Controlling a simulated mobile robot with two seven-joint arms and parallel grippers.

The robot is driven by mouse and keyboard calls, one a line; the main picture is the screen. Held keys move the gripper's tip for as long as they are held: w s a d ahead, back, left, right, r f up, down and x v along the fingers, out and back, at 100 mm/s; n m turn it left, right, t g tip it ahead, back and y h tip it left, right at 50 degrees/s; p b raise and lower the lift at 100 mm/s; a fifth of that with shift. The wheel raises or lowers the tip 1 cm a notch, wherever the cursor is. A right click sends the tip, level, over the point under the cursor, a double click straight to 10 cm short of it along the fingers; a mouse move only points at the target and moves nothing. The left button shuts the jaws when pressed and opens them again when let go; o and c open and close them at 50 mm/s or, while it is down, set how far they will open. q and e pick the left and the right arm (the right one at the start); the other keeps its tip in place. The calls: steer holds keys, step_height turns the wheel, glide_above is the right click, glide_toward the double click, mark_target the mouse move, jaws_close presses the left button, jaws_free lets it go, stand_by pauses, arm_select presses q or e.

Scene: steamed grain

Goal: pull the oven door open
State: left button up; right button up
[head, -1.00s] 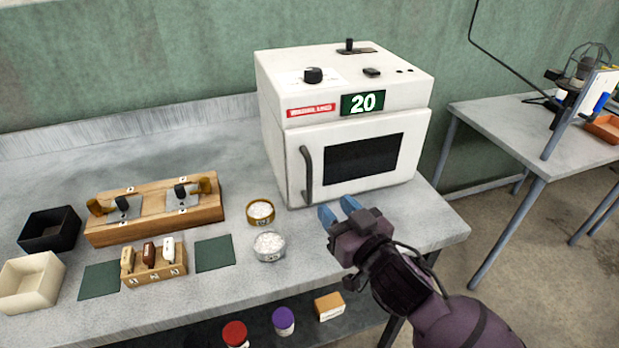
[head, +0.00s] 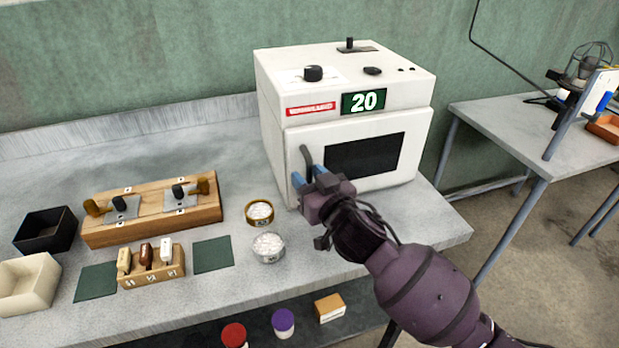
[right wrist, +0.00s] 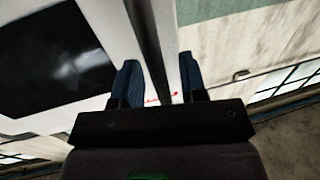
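The white oven (head: 285,140) stands on the bench with its door (head: 385,182) closed. The door has a dark window (head: 365,153), also large at left in the right wrist view (right wrist: 55,55). The dark vertical handle (head: 306,156) is on the door's left side. My right gripper (head: 308,178) is at the lower part of the handle, its blue fingers apart on either side of it. In the right wrist view my right gripper (right wrist: 158,80) is open, with the grey handle bar (right wrist: 148,45) between the fingers. Contact cannot be told. My left gripper is not in view.
Two small dishes of white grain (head: 260,212) (head: 268,246) stand left of my right gripper. A wooden holder (head: 155,222) and a small numbered block (head: 150,268) lie farther left. A second table (head: 530,150) stands at right.

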jaws_close()
steer(key=shift+s+d, duration=0.1)
